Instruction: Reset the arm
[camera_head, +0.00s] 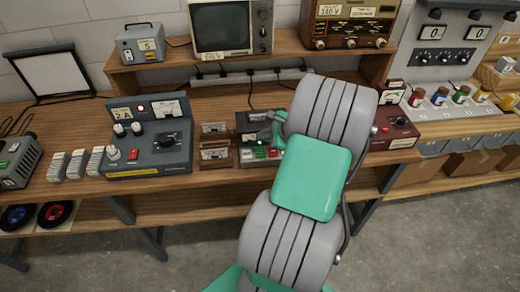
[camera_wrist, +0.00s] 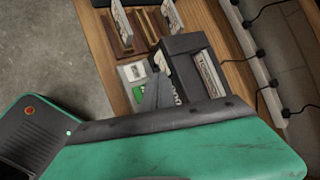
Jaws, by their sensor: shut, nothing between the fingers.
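My arm (camera_head: 310,180), grey and green, reaches from the bottom of the head view over the bench edge. It is bent forward and hides part of the bench. In the wrist view, my gripper (camera_wrist: 158,92) shows as dark grey fingers, shut and empty. It is in front of a dark instrument box (camera_wrist: 195,62) with a dial, beside green and white buttons (camera_wrist: 138,90). Whether the fingers touch the box I cannot tell. In the head view the same dark box (camera_head: 250,122) is partly behind my arm, and the fingertips are mostly hidden.
Left of the box stand small wooden-based meters (camera_head: 214,153) and a large grey power supply (camera_head: 152,138). A red-brown meter box (camera_head: 395,128) stands close right of my arm. A monitor (camera_head: 232,28) and radio (camera_head: 350,24) sit on the raised shelf. Bare floor (camera_head: 420,240) lies in front.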

